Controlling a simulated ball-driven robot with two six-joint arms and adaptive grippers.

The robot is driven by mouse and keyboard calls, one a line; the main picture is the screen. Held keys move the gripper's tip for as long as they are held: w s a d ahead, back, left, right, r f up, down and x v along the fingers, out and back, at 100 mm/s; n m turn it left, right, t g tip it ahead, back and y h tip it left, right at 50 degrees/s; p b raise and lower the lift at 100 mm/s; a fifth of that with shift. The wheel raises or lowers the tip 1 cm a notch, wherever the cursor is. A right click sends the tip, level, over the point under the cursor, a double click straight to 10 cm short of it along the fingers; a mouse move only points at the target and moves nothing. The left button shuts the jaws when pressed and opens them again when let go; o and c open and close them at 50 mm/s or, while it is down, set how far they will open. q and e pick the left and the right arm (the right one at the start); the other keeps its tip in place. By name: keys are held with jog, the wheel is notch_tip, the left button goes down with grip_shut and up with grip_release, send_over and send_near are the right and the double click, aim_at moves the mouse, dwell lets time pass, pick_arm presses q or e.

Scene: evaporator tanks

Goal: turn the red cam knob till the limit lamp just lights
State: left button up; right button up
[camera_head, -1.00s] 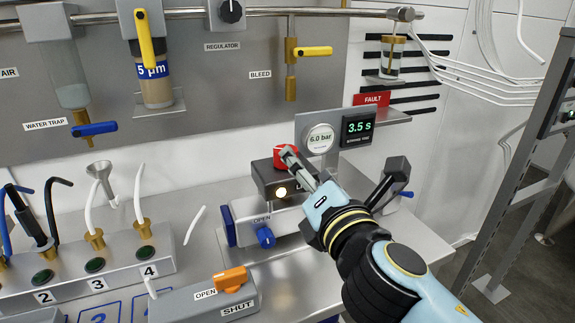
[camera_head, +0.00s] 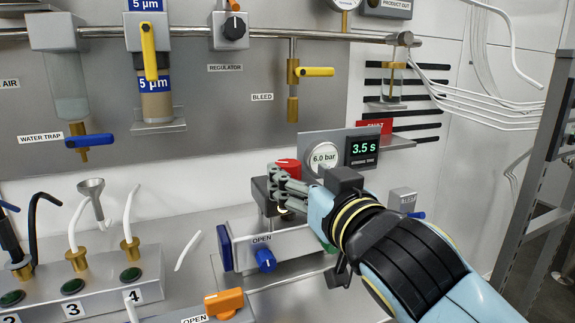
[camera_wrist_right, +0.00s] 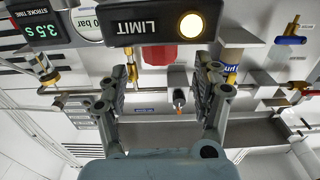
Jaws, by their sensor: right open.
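The red cam knob (camera_head: 288,163) sits on top of the dark limit box (camera_head: 260,187), just beyond my right gripper (camera_head: 277,187) in the head view. In the wrist view the knob (camera_wrist_right: 160,54) shows between the lines of the open fingers (camera_wrist_right: 163,82), with space on both sides. Contact is not visible. The box's LIMIT face (camera_wrist_right: 150,27) shows in the wrist view, and its limit lamp (camera_wrist_right: 191,25) glows warm yellow. In the head view my right gripper covers most of the box's front. My left gripper is not in view.
A 6.0 bar gauge (camera_head: 324,157) and a 3.5 s stroke display (camera_head: 362,150) stand close behind the gripper. A blue knob (camera_head: 265,260) is below on the cylinder block. An orange lever (camera_head: 224,302) and a numbered valve block (camera_head: 85,290) lie left.

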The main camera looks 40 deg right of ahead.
aim_at(292, 170)
jog(key=x, duration=0.6)
jog(key=shift+w, duration=0.1)
jog(key=c, duration=1.2)
jog(key=shift+f+m+h+b, duration=0.15)
jog(key=shift+m+h+b, duration=0.25)
jog(key=shift+c, duration=0.3)
jog(key=o, duration=1.3)
jog(key=shift+c, duration=0.2)
